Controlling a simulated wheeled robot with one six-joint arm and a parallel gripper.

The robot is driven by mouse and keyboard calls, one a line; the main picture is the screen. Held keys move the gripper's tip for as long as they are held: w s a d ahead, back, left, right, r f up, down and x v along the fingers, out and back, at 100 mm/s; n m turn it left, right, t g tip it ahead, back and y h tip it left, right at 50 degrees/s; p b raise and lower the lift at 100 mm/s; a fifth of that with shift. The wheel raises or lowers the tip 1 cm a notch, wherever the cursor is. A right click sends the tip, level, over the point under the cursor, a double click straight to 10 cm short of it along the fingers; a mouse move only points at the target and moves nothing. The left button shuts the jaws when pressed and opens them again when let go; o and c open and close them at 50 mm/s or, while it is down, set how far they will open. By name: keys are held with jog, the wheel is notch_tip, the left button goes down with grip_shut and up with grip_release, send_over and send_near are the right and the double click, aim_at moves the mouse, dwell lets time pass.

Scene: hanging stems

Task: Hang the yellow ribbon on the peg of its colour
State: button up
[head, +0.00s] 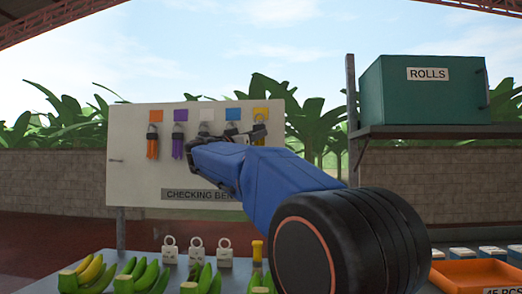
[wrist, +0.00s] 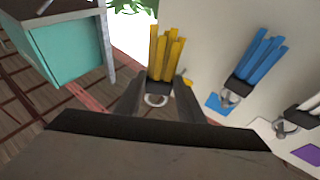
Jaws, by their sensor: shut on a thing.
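The yellow ribbon (wrist: 167,52) is a bundle of yellow strips with a dark clip and a pale ring. My gripper (wrist: 160,84) is shut on its dark clip in the wrist view. In the head view my gripper (head: 254,132) is at the board's upper right, just below the yellow square (head: 261,114); a little of the ribbon shows there. The yellow square is mostly hidden behind a finger in the wrist view. The yellow peg is hidden, and I cannot tell whether the ring is around it.
Blue (wrist: 257,60) and white ribbons hang beside the yellow square; purple (head: 178,143) and orange (head: 152,143) ones hang further left on the white board (head: 135,185). A shelf with a green ROLLS box (head: 425,95) stands right. Bananas (head: 85,275) and an orange crate (head: 475,275) are below.

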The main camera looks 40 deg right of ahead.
jog(key=w+d+f, duration=0.1)
jog(key=w+d, duration=0.5)
jog(key=d, duration=0.1)
jog(key=shift+w, duration=0.2)
dwell(1.5)
jog(key=shift+d+f, duration=0.1)
jog(key=shift+f, duration=0.05)
dwell(0.5)
jog(key=o, duration=1.2)
jog(key=v, duration=1.7)
jog(key=shift+s+f, duration=0.1)
jog(key=shift+f, duration=0.1)
